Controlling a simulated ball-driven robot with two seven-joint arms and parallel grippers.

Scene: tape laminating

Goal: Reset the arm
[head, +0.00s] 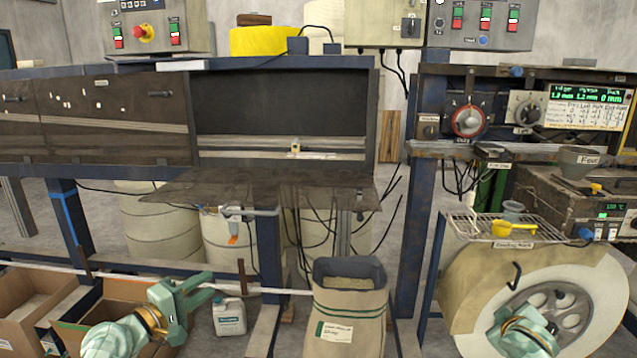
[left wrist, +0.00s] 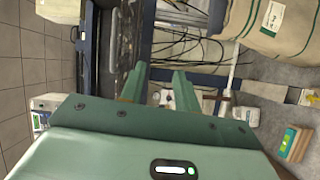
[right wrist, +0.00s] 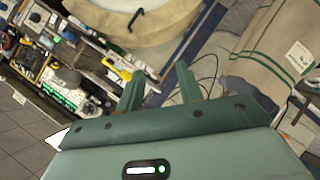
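My left arm comes in at the lower left of the head view, in front of the cardboard boxes. Its pale green left gripper (head: 203,288) points right, and in the left wrist view its two fingers (left wrist: 159,70) stand apart with nothing between them. My right arm (head: 524,333) shows at the lower right of the head view, in front of the large round drum; its fingers are hard to make out there. In the right wrist view the right gripper's fingers (right wrist: 158,69) are apart and empty.
A paper sack (head: 349,310) stands at the front middle, with a white jug (head: 229,316) left of it. An open cardboard box (head: 75,335) is at lower left. A wire rack (head: 470,226) holding a yellow scoop (head: 512,228) sits above the drum (head: 468,285). A dark machine panel (head: 285,105) spans the back.

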